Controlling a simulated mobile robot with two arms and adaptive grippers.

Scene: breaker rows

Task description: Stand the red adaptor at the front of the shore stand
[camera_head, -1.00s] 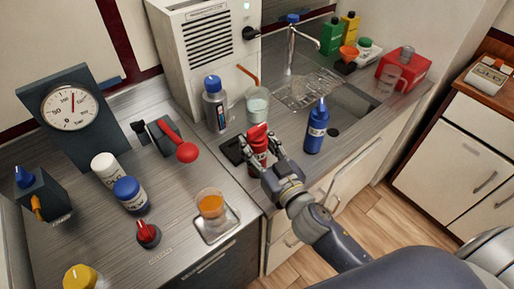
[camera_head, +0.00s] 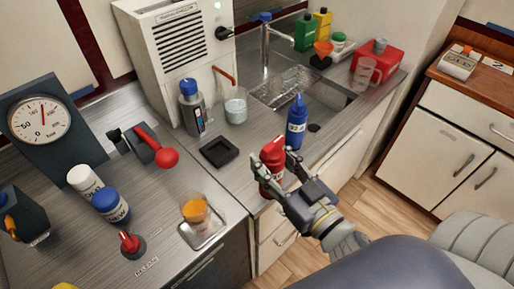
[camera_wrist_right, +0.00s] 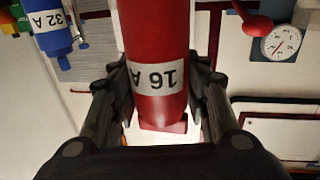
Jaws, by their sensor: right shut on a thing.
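The red adaptor (camera_head: 272,152) is upright or nearly so between the fingers of my right gripper (camera_head: 279,178), above the counter's front edge. In the right wrist view the adaptor (camera_wrist_right: 157,40) shows its white "16 A" label, with a finger closed on each side. The blue "32 A" adaptor (camera_head: 296,125) stands on the counter just behind it, apart from the gripper. A black square holder (camera_head: 220,152) to the left is empty. I cannot tell for sure which thing is the shore stand. My left gripper is not in view.
A tray (camera_head: 203,233) with an orange drink is at left. A wooden-topped cabinet (camera_head: 440,72) at right bears a pale device (camera_head: 458,63) and a "2" plate (camera_head: 497,63).

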